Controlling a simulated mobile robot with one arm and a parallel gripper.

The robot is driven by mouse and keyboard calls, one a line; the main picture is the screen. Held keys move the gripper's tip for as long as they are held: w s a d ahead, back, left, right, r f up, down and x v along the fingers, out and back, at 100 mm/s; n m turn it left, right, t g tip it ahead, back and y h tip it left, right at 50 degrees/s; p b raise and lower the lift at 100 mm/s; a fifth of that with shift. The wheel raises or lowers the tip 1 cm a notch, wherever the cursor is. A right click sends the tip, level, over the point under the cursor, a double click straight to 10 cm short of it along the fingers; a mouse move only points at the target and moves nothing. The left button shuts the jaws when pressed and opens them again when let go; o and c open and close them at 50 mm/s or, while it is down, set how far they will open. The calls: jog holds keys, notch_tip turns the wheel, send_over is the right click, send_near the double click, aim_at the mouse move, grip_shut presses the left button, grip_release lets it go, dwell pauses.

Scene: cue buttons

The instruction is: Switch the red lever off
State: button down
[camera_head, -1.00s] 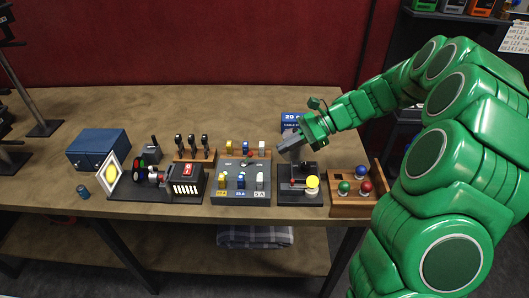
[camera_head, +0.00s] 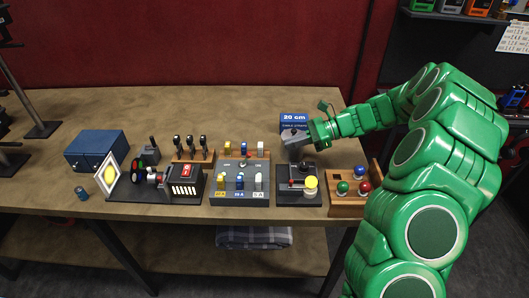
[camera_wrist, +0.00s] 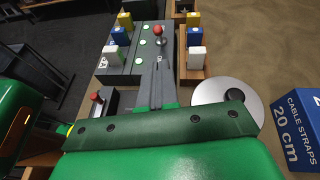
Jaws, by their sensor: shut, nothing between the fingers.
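The red lever, a red ball on a short stem (camera_wrist: 158,30), stands on the grey switch panel (camera_wrist: 118,72) in the wrist view. The panel (camera_head: 232,187) lies near the middle of the table in the head view, where the lever is too small to read its position. My gripper (camera_head: 287,143) is shut and empty, above the table to the right of the panel. In the wrist view its fingers (camera_wrist: 159,66) point toward the lever and stay apart from it.
A blue cable-straps box (camera_head: 294,118) stands behind my gripper. A dark base with a yellow button (camera_head: 312,182) and a wooden tray of coloured knobs (camera_head: 345,208) lie right of the panel. A motor-like machine (camera_head: 186,184) is to its left.

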jog(key=shift+x, duration=5)
jog(key=shift+a+r+h, duration=0.35)
jog(key=shift+r+h, duration=0.15)
jog(key=shift+h, duration=0.2)
jog(key=shift+a, duration=0.1)
jog(key=shift+a+r+h, duration=0.35)
jog(key=shift+a+h, duration=0.05)
jog(key=shift+h, duration=0.45)
jog(key=shift+a+r+h, duration=0.35)
jog(key=shift+h, duration=0.5)
jog(key=a+h, duration=0.2)
jog(key=h, duration=0.1)
jog(key=shift+w+r+m+t, duration=0.1)
jog(key=shift+r+m+t, duration=0.2)
jog(key=shift+r, duration=0.2)
jog(key=shift+r, duration=0.7)
